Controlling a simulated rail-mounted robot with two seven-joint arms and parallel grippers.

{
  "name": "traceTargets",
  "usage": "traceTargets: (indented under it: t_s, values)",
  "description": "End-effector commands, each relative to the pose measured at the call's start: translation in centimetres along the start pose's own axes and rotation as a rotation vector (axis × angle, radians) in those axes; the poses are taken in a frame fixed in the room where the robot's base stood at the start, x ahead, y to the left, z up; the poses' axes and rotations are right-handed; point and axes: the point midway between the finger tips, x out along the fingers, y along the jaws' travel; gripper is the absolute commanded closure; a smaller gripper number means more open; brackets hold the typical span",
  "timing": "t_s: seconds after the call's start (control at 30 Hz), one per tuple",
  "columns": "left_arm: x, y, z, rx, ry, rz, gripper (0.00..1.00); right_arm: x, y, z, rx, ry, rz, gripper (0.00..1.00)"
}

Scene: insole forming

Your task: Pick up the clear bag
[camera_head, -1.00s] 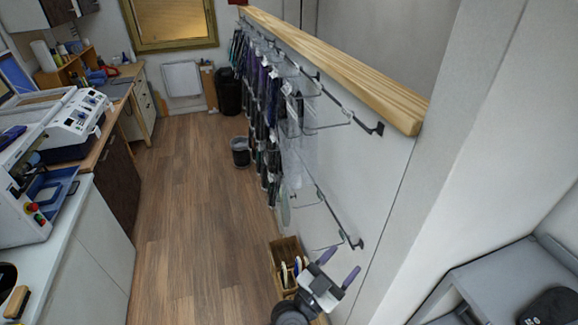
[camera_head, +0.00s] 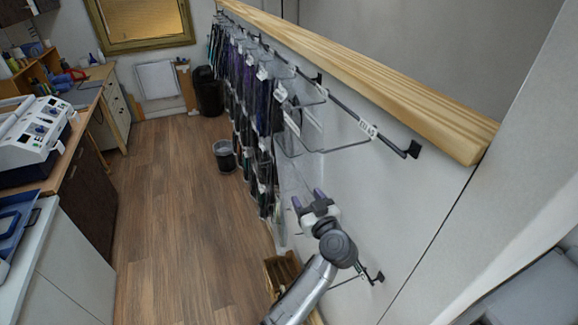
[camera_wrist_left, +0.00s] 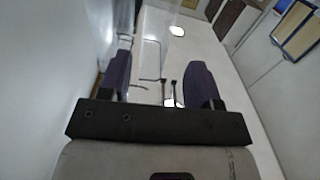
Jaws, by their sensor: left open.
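A clear bag (camera_head: 297,138) hangs with other clear packaging at the near end of the wall rack; its see-through outline is hard to separate from the white wall. My left gripper (camera_head: 308,197) is below it, beside the rack, with two purple fingers apart and nothing visible between them. In the left wrist view the open left gripper (camera_wrist_left: 158,62) points toward a faint clear sheet (camera_wrist_left: 160,28) and thin dark hooks beyond the fingers. I cannot tell whether any finger touches the bag. My right gripper is not in view.
Several dark packs (camera_head: 245,85) hang along the rack toward the back. A wooden ledge (camera_head: 370,70) tops the wall. A bare hook rail (camera_head: 375,135) sticks out at the near end. A wooden box (camera_head: 283,272) stands low by the wall. The floor (camera_head: 180,220) is open.

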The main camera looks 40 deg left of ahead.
Motion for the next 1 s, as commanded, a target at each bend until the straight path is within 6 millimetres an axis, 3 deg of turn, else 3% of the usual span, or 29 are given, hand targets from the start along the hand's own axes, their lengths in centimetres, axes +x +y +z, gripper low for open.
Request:
traceTargets:
  t_s: [0.1,0.3,0.57,1.0]
  values:
    - [2.3,0.0,-0.3,0.001,0.004,0.0,0.43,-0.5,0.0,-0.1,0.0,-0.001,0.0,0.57]
    - [4.9,0.0,-0.2,0.0,0.005,0.0,0.43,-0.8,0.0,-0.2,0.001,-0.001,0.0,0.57]
    - [6.2,0.0,-0.1,-0.002,0.004,0.001,0.43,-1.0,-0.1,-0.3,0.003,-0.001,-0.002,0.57]
    - [10.9,0.3,0.1,-0.002,0.004,0.002,0.43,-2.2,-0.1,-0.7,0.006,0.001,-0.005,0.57]
